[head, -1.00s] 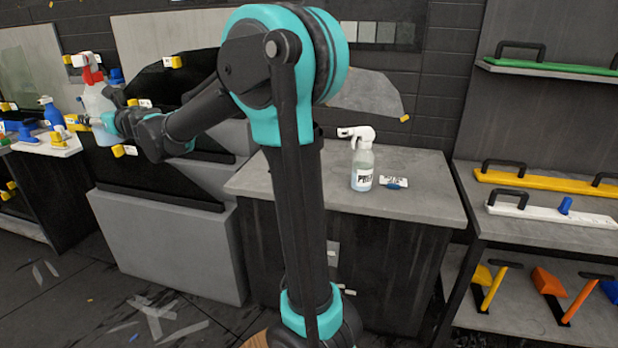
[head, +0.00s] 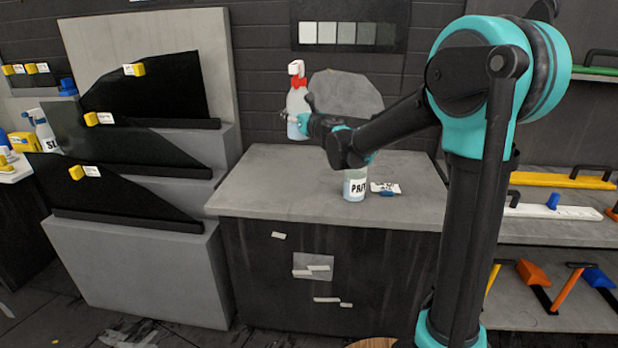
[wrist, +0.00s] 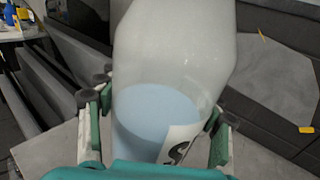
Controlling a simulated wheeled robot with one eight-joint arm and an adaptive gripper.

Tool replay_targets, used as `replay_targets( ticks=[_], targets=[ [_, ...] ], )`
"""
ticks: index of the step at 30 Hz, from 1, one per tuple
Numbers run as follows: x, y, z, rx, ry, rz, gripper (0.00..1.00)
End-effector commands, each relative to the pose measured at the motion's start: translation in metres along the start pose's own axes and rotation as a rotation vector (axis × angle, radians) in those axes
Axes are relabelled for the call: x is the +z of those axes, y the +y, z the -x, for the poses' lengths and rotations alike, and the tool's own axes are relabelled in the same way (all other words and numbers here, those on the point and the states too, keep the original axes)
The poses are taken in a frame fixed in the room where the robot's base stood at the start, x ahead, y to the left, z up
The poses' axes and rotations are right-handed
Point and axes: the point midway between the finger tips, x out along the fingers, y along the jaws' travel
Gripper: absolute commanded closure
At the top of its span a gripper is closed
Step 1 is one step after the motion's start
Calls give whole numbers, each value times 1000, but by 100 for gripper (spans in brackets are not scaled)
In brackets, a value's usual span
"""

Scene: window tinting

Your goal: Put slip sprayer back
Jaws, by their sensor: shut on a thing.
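My gripper (head: 306,123) is shut on a spray bottle (head: 297,101) with a red and white trigger head, held upright in the air above the back left of the grey counter. In the wrist view the held bottle (wrist: 170,55) is whitish with pale blue liquid; its partly hidden label shows an "S". The fingers (wrist: 160,112) grip its two sides. Which is the slip sprayer I cannot tell for sure.
The grey counter (head: 260,190) holds a bottle labelled "PREP" (head: 355,186), its top hidden behind my arm, and a small white and blue item (head: 386,189). The counter's left part is clear. A stepped stand with dark film panels (head: 150,85) is left; tool shelves (head: 560,231) are right.

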Motion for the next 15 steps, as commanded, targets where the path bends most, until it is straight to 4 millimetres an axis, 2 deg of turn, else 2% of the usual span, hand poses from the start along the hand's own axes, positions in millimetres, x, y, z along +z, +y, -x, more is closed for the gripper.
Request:
replay_targets(
  ticks=[3, 15],
  targets=[
    [-30, 0, -1, 1, 0, 0, 84],
    [-125, 0, -1, 0, 0, 0, 84]
  ],
)
